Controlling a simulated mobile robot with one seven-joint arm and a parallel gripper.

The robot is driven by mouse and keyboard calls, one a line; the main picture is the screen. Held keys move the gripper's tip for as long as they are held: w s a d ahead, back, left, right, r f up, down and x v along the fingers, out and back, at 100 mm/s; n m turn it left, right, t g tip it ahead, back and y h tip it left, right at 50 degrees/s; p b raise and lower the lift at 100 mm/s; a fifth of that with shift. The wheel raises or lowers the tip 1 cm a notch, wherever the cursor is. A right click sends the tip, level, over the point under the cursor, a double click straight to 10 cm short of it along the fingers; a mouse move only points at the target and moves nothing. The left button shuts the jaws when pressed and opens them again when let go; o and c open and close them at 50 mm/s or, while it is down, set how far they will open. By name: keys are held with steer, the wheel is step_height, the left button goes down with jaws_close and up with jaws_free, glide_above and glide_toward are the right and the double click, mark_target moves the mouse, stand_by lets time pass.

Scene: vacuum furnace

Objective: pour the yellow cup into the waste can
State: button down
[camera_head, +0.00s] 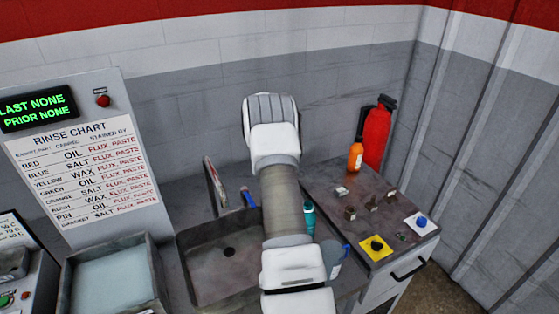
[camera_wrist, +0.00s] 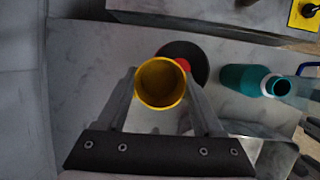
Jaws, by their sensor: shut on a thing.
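The yellow cup (camera_wrist: 145,100) is in the middle of the wrist view, its round mouth facing the camera. My gripper (camera_wrist: 160,84) is shut on it, one finger on each side. The inside of the cup looks dark yellow; I cannot tell what it holds. Behind the cup is a dark round thing (camera_wrist: 198,52) with a red part, partly hidden by the cup; I cannot tell whether it is the waste can. I see no clear waste can in the head view, where my arm hides the gripper and the cup.
A grey sink (camera_head: 205,262) is left of my arm. A counter (camera_head: 335,195) with small parts and an orange bottle (camera_head: 355,157) is right.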

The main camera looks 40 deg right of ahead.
steer(key=shift+f+g, duration=0.1)
steer(key=shift+g, duration=0.4)
step_height(320, 180, up, 3)
steer(key=shift+s+f+p, duration=0.1)
steer(key=shift+p, duration=0.75)
steer(key=shift+r, duration=1.05)
